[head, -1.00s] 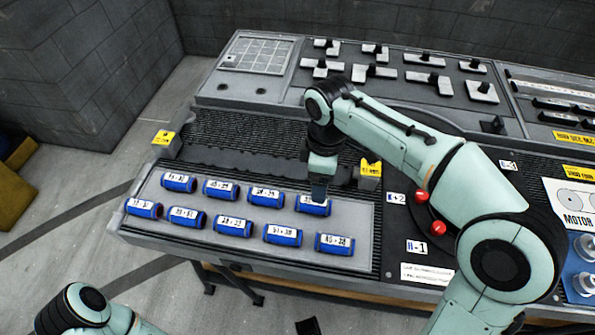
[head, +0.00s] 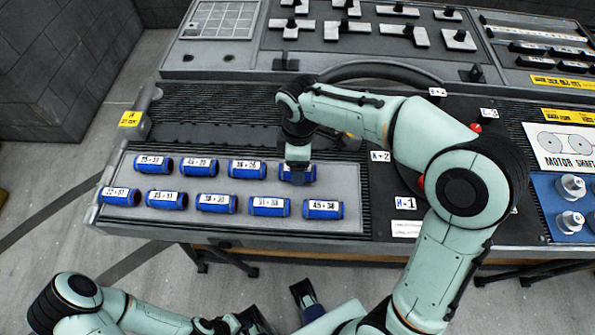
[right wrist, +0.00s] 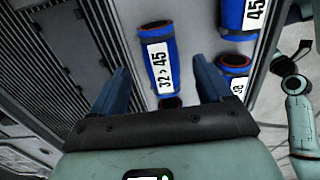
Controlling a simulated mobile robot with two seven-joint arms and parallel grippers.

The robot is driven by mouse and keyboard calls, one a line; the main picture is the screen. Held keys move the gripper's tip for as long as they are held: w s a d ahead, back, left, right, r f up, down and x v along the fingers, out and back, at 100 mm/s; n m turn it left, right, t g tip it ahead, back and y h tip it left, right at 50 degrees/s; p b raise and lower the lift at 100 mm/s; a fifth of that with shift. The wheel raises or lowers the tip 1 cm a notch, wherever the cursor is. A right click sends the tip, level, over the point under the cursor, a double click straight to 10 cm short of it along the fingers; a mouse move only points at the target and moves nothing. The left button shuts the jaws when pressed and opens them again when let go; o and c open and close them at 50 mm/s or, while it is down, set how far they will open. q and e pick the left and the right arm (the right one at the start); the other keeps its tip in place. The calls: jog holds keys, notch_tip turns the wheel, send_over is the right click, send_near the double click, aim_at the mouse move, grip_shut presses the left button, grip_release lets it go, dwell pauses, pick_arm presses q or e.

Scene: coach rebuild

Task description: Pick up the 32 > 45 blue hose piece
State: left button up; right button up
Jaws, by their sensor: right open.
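The 32 > 45 blue hose piece (right wrist: 160,62) has a white label and lies on the grey tray (head: 340,185). In the right wrist view it lies between the two fingers of my right gripper (right wrist: 168,88), with a gap on each side. The fingers are open. In the head view the right gripper (head: 297,174) is over the right end of the back row and hides most of the blue piece (head: 308,174) there.
Several other labelled blue hose pieces lie in two rows on the tray; the 45 > 38 piece (head: 323,209) is in front of the right gripper. A ribbed console edge and a panel of switches (head: 350,30) stand behind. Grey floor is clear at left.

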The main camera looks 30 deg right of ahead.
jog(key=shift+s+f, duration=0.1)
jog(key=shift+f, duration=1.45)
jog(key=c, duration=1.2)
jog(key=shift+r, duration=0.15)
